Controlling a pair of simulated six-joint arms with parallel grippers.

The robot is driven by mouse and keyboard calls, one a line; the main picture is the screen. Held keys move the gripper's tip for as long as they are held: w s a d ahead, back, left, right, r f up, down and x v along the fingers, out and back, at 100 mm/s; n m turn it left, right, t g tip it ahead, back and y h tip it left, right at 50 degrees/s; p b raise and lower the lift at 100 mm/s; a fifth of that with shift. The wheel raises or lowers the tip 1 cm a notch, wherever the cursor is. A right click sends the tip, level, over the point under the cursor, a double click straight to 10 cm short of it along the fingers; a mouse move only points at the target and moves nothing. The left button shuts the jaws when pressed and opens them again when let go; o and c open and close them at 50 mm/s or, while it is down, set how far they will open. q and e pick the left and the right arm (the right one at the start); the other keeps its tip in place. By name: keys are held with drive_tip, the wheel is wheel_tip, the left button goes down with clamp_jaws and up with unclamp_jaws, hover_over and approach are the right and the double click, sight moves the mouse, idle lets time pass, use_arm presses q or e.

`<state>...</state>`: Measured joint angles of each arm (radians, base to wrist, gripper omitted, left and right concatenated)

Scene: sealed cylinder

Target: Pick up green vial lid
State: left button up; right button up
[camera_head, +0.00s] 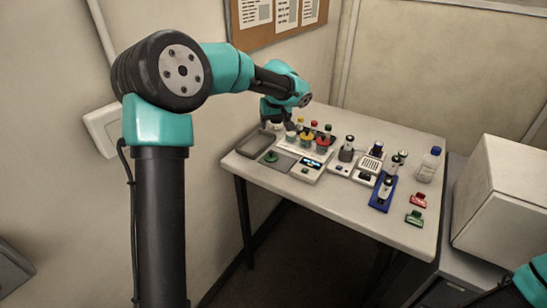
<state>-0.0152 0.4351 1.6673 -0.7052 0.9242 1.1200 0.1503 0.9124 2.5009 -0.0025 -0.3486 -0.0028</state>
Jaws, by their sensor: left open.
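My left arm reaches over the table's back left, and its gripper (290,127) points down beside a group of small vials with coloured lids. The gripper is open; its fingertips are small and partly lost against the vials. A small green lid-like piece (270,157) lies on a grey pad at the table's left. A green-topped vial (328,127) stands at the back of the group, among red and yellow tops. I cannot tell which green piece is the vial lid. Only a teal part of my right arm shows at the bottom right corner; its gripper is out of frame.
A grey tray (254,143) sits at the table's left. A device with a display (311,163), a blue rack (383,194), a blue-capped bottle (429,165), and red (418,200) and green (414,218) clips stand to the right. The table's front is clear. A white box (497,200) stands right.

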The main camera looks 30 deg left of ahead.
use_arm(q)
approach(271, 151)
drive_tip(key=x, duration=0.5)
drive_tip(key=shift+d+f, duration=0.15)
idle(0.3)
drive_tip(key=shift+x, duration=2.6)
drive_tip(key=c, duration=0.6)
drive_tip(key=shift+c, duration=0.2)
